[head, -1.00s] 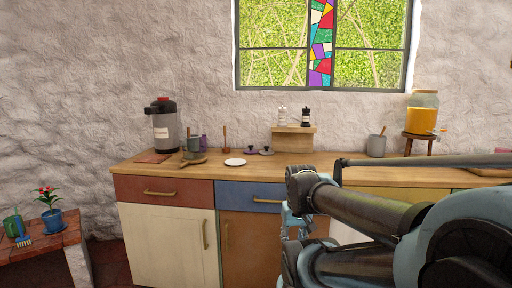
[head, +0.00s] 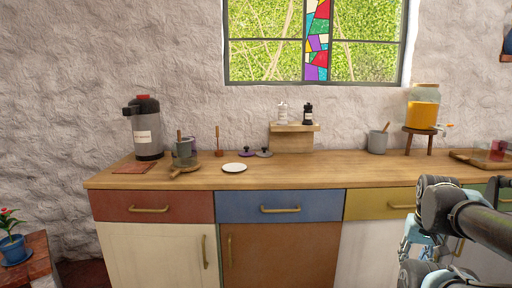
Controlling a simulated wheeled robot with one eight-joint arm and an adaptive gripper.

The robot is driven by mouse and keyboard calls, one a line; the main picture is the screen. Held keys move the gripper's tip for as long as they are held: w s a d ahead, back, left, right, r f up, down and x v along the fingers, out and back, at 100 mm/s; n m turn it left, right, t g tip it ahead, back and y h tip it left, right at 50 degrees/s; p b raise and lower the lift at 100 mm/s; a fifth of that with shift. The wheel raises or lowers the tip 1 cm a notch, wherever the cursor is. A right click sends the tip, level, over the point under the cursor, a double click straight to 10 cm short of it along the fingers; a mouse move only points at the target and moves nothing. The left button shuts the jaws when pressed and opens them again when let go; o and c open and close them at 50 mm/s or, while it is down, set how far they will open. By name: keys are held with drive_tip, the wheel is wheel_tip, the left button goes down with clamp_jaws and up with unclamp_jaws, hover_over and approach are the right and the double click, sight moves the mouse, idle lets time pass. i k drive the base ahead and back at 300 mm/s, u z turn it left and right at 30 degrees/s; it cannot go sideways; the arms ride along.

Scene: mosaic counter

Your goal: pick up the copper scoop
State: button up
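A thin copper-brown upright piece (head: 218,140) stands at the back of the wooden counter, left of the white plate. It may be the copper scoop, but it is too small to be sure. A brown handle also sticks up from the dark grey pot (head: 183,148) on a small wooden board, and another from the grey crock (head: 377,143). My gripper (head: 412,245) is at the lower right, in front of the cabinets and below the counter top, far from these things. My arm partly hides it, and its opening is unclear.
On the wooden counter (head: 310,177) are a black-topped dispenser (head: 146,128), a white plate (head: 234,167), purple and grey lids (head: 264,153), a small shelf (head: 292,138) with two bottles, a juice jar (head: 422,108) on a stool and a tray at right. The middle front is clear.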

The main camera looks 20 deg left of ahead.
sight(219, 153)
drive_tip(key=z, duration=0.65)
drive_tip(key=k, duration=1.35)
drive_tip(key=u, duration=1)
drive_tip(key=i, duration=1.05)
drive_tip(key=z, duration=0.05)
